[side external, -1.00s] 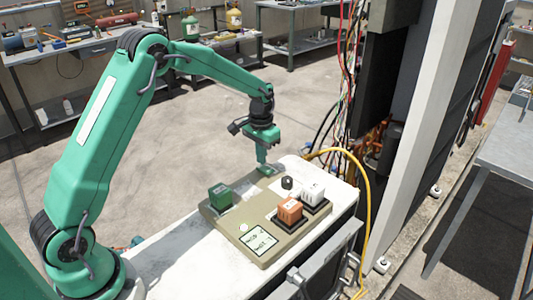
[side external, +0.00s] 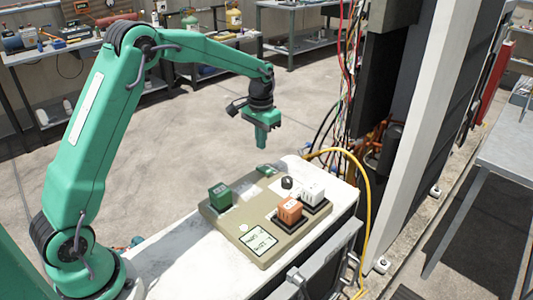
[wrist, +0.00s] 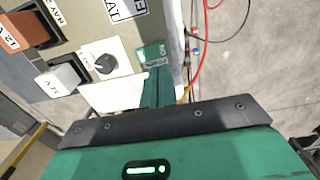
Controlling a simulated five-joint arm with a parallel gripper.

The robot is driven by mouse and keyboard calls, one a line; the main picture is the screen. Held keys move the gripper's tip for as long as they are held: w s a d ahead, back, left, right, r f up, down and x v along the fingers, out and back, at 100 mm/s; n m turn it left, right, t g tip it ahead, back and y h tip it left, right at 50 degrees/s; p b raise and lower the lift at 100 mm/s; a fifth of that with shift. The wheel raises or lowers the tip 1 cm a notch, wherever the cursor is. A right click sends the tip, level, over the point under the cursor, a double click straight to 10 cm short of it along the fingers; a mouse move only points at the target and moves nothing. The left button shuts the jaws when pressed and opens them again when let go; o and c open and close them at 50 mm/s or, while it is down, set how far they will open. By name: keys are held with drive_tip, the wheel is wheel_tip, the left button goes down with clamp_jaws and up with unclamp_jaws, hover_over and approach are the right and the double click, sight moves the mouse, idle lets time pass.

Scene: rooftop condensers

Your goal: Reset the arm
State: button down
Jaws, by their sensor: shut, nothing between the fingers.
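My gripper (side external: 261,140) is shut and empty, pointing down in the air above the far edge of a beige panel (side external: 225,228) on the white bench top. In the wrist view its green fingers (wrist: 158,90) are together. Below it on the panel lies a small green piece (side external: 266,170), apart from the fingers; it also shows in the wrist view (wrist: 152,53). The panel carries a green block (side external: 220,196), an orange block (side external: 290,210), a white block (side external: 313,193), a black knob (side external: 287,182) and a lettered plate (side external: 258,240).
A tall open cabinet with loose wires (side external: 345,100) stands right of my gripper. A yellow cable (side external: 362,175) loops over the bench's right end. A grey table (side external: 505,150) is at the far right. The floor behind the bench is clear.

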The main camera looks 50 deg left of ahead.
drive_tip(key=shift+r, duration=0.15)
drive_tip(key=s+d+r+t, duration=0.3)
drive_tip(key=s+d+r, duration=0.1)
drive_tip(key=s+r, duration=0.95)
drive_tip(key=s+d+t, duration=0.1)
drive_tip(key=s+t, duration=0.1)
drive_tip(key=s, duration=1.4)
drive_tip(key=shift+s+d+f+t, duration=0.3)
drive_tip(key=shift+d+f, duration=0.1)
drive_tip(key=shift+f, duration=0.05)
